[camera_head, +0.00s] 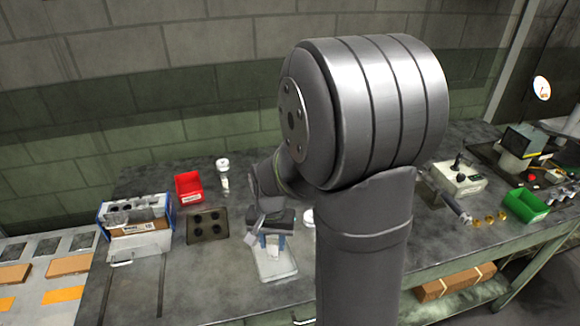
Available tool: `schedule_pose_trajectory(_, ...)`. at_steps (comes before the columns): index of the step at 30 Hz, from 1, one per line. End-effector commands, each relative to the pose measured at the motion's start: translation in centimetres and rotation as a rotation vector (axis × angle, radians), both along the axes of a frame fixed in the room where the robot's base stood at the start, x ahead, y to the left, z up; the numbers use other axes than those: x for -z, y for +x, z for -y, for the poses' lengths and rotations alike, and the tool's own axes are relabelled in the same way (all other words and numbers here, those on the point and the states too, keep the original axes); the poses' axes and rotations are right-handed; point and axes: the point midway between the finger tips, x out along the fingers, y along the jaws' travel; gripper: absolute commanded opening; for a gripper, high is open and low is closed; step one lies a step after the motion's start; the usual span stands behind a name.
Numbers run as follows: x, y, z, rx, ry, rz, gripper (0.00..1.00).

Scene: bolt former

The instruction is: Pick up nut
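My gripper (272,241) hangs over a pale, shallow tray (278,270) on the workbench, left of my large arm link. Its two bluish fingers point down and stand apart, with nothing clearly visible between them. I cannot make out a nut in or under the gripper at this size. Several small brass-coloured pieces (490,219) lie near the right front edge of the bench and may be nuts, but their shape is too small to tell.
A red bin (188,187), a dark plate with round holes (207,226) and a blue-edged box (136,215) stand to the left. A white-topped bottle (223,174) stands behind. A green bin (526,205) and a control box (459,178) are right. My arm hides the bench's middle.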

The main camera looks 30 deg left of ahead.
Motion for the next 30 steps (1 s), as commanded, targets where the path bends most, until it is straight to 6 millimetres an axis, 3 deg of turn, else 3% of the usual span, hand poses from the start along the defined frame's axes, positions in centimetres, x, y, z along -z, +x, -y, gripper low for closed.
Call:
schedule_pose_trajectory(4,-0.6,0.0,0.0,0.000,0.001,0.001,0.33)
schedule_pose_trajectory(8,-3.1,0.1,-0.1,0.000,0.005,0.004,0.33)
schedule_pose_trajectory(25,-18.9,0.0,0.0,0.000,0.005,0.003,0.33)
schedule_pose_trajectory(30,-18.8,0.5,-3.7,-0.168,-0.002,-0.001,0.33)
